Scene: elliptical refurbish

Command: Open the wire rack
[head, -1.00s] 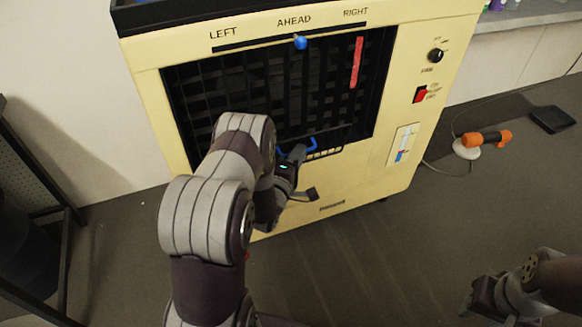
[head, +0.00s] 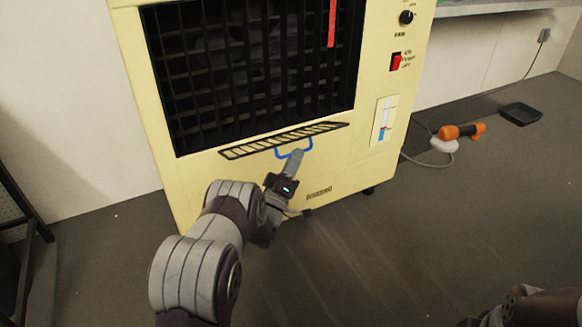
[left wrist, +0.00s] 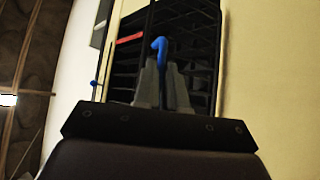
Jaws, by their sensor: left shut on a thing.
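The wire rack (head: 250,149) is a black slatted strip with a blue U-shaped handle (head: 308,147). It sits at a slant at the bottom of the dark grille opening in the cream cabinet, with cream showing through its gaps, and stands out over the front panel. My left gripper (head: 296,154) is shut on the blue handle; in the left wrist view the handle (left wrist: 160,46) rises between the two grey fingers. How far the rack stands out is hard to tell. Part of my right arm shows in the bottom right corner; its jaws are not clear.
The cream cabinet (head: 350,165) carries a knob (head: 406,17), a red switch (head: 396,61) and a level gauge (head: 384,121). An orange-handled tool (head: 462,131) and a black tray (head: 520,113) lie on the floor at right. Floor before the cabinet is clear.

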